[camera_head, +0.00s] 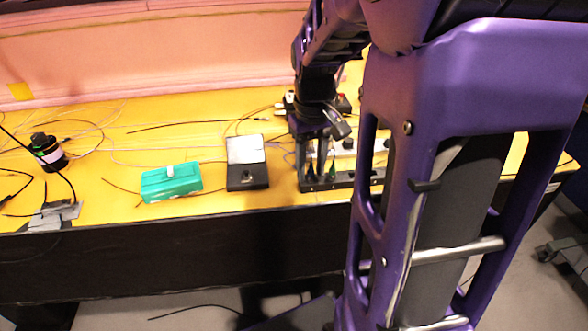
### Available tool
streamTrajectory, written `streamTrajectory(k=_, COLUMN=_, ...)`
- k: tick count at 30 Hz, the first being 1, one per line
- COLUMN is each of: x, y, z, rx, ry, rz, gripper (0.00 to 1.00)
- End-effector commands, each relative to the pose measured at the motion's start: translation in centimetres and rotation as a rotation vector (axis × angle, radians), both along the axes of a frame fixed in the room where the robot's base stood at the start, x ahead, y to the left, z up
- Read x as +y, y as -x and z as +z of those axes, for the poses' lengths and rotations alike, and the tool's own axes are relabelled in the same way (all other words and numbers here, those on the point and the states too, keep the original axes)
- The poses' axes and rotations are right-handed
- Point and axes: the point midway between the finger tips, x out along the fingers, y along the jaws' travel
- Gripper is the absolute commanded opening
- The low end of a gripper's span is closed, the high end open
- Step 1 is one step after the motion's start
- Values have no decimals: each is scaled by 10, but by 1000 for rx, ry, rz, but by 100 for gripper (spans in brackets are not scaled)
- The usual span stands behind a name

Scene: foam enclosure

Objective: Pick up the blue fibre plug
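My gripper (319,172) points down over the left part of a black strip-like panel (345,180) on the yellow tabletop. Its dark fingertips are small in the picture and overlap the panel, so I cannot tell their gap or whether anything is between them. I cannot make out a blue fibre plug; the gripper and arm cover part of the panel. Small green and pale parts show around the fingertips.
A teal box (171,183) and a small black device with a pale raised face (246,162) stand left of my gripper. A black cylinder (48,152) stands at far left. Loose cables cross the yellow table (110,190). A pink foam wall (150,60) rises behind.

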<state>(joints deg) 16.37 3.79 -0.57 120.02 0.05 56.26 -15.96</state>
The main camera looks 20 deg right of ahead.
Motion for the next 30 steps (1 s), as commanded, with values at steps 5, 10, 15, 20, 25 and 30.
streamTrajectory(k=5, x=0, y=1, z=-3, rx=-1, ry=0, rz=0, gripper=40)
streamTrajectory(k=10, x=0, y=1, z=-3, rx=-1, ry=0, rz=0, gripper=27)
streamTrajectory(k=15, x=0, y=1, z=-3, rx=-1, ry=0, rz=0, gripper=0)
streamTrajectory(k=20, x=0, y=1, z=-3, rx=-1, ry=0, rz=0, gripper=0)
streamTrajectory(k=25, x=0, y=1, z=-2, rx=-1, ry=0, rz=0, gripper=0)
streamTrajectory(k=30, x=-1, y=0, z=12, rx=-5, ry=2, rz=1, gripper=0)
